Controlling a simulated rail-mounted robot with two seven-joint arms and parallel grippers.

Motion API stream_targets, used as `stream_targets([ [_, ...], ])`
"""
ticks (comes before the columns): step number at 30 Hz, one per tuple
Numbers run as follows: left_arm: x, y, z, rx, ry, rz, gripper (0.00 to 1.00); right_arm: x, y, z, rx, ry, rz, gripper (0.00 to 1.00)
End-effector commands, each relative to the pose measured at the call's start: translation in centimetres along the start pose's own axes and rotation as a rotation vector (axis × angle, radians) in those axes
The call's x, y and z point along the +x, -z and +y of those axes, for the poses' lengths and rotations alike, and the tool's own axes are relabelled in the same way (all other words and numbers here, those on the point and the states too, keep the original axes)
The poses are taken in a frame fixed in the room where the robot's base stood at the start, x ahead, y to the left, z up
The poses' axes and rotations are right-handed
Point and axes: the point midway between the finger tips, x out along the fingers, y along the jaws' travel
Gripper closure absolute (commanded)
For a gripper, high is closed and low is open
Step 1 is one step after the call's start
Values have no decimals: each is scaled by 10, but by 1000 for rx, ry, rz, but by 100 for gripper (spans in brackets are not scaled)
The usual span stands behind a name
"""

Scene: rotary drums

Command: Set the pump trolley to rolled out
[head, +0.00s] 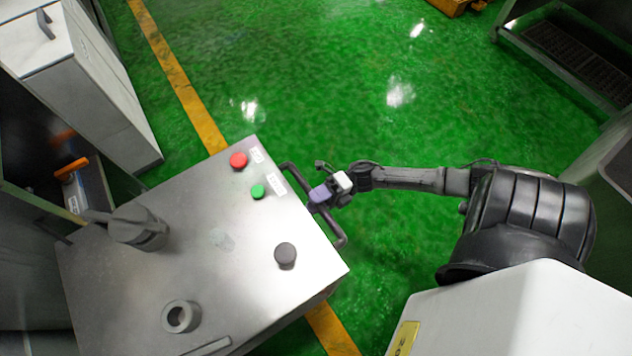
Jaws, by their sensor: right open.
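The pump trolley (222,240) looks to be the steel-topped cabinet at the lower left of the head view. Its top carries a red button (238,160), a green button (257,191) and a black knob (285,254). A dark bar handle (334,229) runs along its right side. My right gripper (318,194) reaches in from the right and is at the middle of this handle, with its jaws open. The gripper hides part of the bar, so I cannot tell if the fingers straddle or touch it. My left gripper is out of view.
A yellow floor line (178,75) passes beneath the trolley. Green floor (310,80) lies open above and right of it. A white cabinet (75,80) stands at the upper left, and a grey machine with a grating (575,55) at the upper right.

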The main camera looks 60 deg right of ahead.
Motion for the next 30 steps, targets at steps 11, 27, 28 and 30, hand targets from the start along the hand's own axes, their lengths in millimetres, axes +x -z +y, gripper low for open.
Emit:
stream_targets([
  [11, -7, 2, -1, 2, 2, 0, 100, -27, 0, 1, 2, 4, -3, 52],
  [27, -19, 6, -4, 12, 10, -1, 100, -122, 0, 0, 1, 2, -2, 52],
  [28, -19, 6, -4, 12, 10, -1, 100, -124, 0, 0, 1, 1, -1, 52],
  [30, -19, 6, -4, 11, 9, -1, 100, -130, 0, 0, 1, 2, -2, 52],
])
